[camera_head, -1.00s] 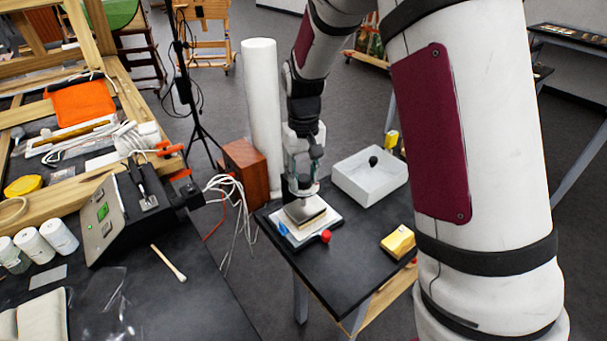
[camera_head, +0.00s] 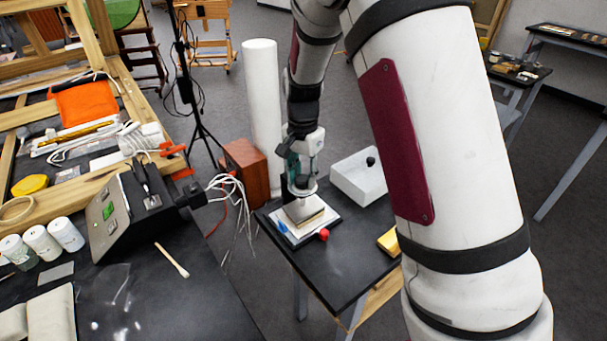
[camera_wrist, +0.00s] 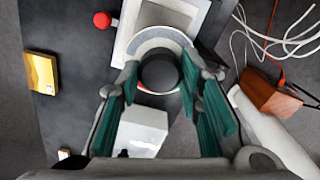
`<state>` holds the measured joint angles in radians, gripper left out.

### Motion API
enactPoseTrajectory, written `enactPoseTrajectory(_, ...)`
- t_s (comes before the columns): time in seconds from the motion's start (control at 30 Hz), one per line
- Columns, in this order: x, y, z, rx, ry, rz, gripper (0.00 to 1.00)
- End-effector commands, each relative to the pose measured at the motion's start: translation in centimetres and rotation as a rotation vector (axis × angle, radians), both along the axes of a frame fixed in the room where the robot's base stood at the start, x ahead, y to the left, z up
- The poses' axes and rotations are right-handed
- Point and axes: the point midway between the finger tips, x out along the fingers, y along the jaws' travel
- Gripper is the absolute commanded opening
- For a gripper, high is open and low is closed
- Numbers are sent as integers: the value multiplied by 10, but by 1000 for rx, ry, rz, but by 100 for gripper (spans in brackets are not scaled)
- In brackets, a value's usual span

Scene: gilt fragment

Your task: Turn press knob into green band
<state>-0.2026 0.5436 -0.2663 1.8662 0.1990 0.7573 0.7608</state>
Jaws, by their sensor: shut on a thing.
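The press (camera_head: 304,211) stands on the small black table, a pale plate stack on a white base. In the wrist view its dark round knob (camera_wrist: 160,72) sits inside a pale ring-shaped dial (camera_wrist: 160,44). A short red mark and a thin green mark show at the dial's lower edge; the rest of its scale is partly hidden. My gripper (camera_head: 300,180) is over the press, pointing down. In the wrist view its teal-padded fingers (camera_wrist: 158,80) are on both sides of the knob and shut on it. I cannot read a pointer on the knob.
A white column (camera_head: 262,120) and brown box (camera_head: 246,165) stand behind left.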

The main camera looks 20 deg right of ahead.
Motion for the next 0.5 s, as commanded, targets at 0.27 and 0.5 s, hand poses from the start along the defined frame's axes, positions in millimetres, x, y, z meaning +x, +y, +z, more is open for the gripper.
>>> enactPoseTrajectory(0.27, -1, 0, 0, -1, 1, -210, 5)
enactPoseTrajectory(0.5, -1, 0, 0, 0, 1, -324, 5)
